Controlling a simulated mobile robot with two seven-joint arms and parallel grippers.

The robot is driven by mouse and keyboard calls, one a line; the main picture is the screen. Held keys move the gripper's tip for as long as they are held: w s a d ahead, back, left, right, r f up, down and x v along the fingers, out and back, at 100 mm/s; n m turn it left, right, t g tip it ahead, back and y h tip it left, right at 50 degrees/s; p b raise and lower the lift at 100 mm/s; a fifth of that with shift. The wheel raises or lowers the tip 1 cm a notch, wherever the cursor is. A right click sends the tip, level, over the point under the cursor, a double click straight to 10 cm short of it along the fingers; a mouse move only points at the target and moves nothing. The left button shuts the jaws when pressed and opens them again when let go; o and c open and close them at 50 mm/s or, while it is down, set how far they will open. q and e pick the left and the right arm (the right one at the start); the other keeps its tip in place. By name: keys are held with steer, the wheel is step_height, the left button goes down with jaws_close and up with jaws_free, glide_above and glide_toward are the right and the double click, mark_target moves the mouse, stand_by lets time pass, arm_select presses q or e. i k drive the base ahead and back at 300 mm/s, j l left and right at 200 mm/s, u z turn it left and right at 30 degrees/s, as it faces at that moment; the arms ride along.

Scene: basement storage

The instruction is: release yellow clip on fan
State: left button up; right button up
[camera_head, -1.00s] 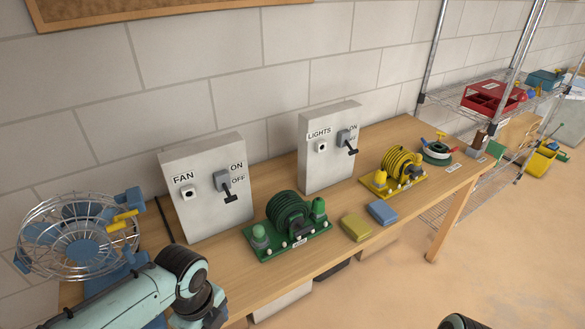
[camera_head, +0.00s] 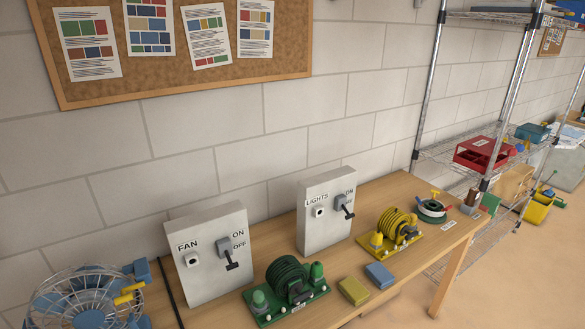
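The blue fan (camera_head: 90,311) with its round wire cage stands at the left end of the wooden table, cut off by the lower edge of the view. The yellow clip (camera_head: 130,293) sits at the upper right side of the cage, beside a blue part of the fan. A grey FAN switch box (camera_head: 211,258) stands just to the right of the fan, with its lever pointing down toward OFF. Neither of my grippers is in view.
A wire shelf (camera_head: 455,150) stands right. Open floor lies front right.

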mark_target(124, 297)
steer(key=u, duration=1.35)
